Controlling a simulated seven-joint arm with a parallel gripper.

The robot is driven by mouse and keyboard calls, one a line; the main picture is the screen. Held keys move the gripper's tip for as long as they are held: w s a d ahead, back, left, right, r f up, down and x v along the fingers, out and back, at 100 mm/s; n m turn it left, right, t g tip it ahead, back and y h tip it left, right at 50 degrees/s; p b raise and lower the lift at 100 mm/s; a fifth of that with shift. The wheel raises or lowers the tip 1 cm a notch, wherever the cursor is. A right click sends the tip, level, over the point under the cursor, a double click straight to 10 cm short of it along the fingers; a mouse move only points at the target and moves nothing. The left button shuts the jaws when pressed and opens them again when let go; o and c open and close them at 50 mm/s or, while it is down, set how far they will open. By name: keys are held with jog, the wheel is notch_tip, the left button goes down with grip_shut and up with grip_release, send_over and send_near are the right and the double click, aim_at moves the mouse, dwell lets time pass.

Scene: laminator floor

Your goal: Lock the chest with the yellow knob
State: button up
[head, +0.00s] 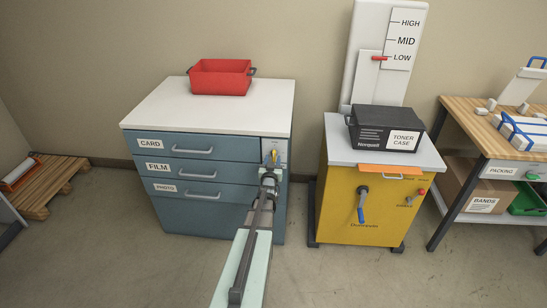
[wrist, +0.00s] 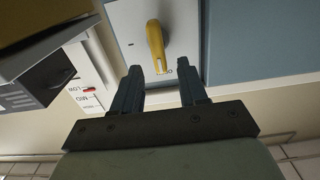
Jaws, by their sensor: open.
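The chest (head: 190,208) is blue with a white top and drawers labelled CARD, FILM and PHOTO, all looking closed. The yellow knob (head: 274,157) sits on a pale plate (head: 267,146) at the chest's upper right front. In the wrist view the yellow knob (wrist: 156,47) is a lever standing along the plate (wrist: 181,21). My gripper (wrist: 161,72) is open, with its two fingers apart and the lower end of the knob near the gap between their tips. Nothing is held. In the head view my gripper (head: 272,168) partly covers the plate below the knob.
A red bin (head: 220,78) stands on the chest top. To the right is a yellow cabinet (head: 338,190) with a black toner case (head: 383,128) on it and a blue-handled lever (head: 362,210). A workbench (head: 462,135) stands farther right, a wooden pallet (head: 55,185) at left.

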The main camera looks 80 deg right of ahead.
aim_at(274, 155)
jog(key=shift+d, duration=1.75)
grip_shut()
